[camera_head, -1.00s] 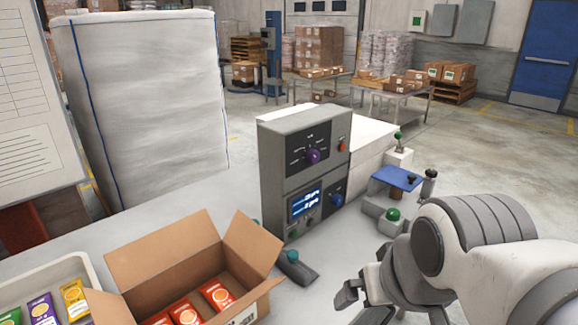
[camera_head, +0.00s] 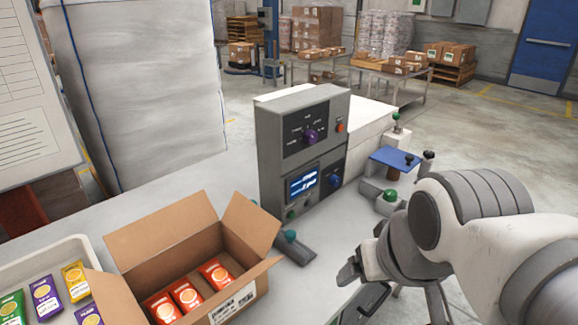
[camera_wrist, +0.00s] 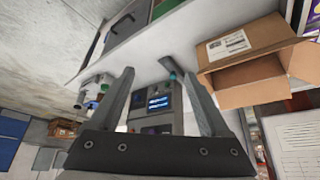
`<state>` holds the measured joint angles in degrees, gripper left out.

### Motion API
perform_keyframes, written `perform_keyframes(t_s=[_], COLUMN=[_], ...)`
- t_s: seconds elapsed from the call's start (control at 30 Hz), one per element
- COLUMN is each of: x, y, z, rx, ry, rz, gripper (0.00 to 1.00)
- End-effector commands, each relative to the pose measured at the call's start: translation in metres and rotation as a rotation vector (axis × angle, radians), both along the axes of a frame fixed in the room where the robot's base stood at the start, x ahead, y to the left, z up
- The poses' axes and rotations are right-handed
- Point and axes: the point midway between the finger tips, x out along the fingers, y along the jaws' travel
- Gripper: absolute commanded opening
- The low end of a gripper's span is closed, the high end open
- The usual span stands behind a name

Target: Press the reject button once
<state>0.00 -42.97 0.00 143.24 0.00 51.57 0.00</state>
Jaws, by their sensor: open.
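The grey control box (camera_head: 304,150) stands on the bench with a dark upper panel, a lit display (camera_head: 303,184), a purple knob (camera_head: 310,136), an orange-red button (camera_head: 340,127), a blue knob (camera_head: 335,181) and a small green button (camera_head: 291,214). The labels are too small to read, so I cannot tell which control is reject. My gripper (camera_head: 347,273) is open and empty, in front and to the right of the box, touching nothing. In the wrist view my gripper (camera_wrist: 158,73) shows two spread fingers, with the control box (camera_wrist: 155,105) beyond and between them.
An open carton (camera_head: 170,245) with several red packets stands front left, beside a white tray (camera_head: 75,246). A teal-topped pedestal (camera_head: 290,238) stands before the box. A green mushroom button (camera_head: 390,196) and blue plate (camera_head: 395,158) lie right of it. A wrapped pallet load (camera_head: 140,90) stands behind left.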

Motion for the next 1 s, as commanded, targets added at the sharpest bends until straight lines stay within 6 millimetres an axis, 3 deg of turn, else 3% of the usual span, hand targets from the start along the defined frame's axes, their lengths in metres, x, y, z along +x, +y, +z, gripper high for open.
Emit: perform_keyframes(t_s=[0.03,0.43,1.0], x=[0.0,0.0,0.0], y=[0.0,0.0,0.0], z=[0.0,0.0,0.0], rx=[0.0,0.0,0.0], ry=[0.0,0.0,0.0], rz=[0.0,0.0,0.0], gripper=[0.69,0.0,0.0])
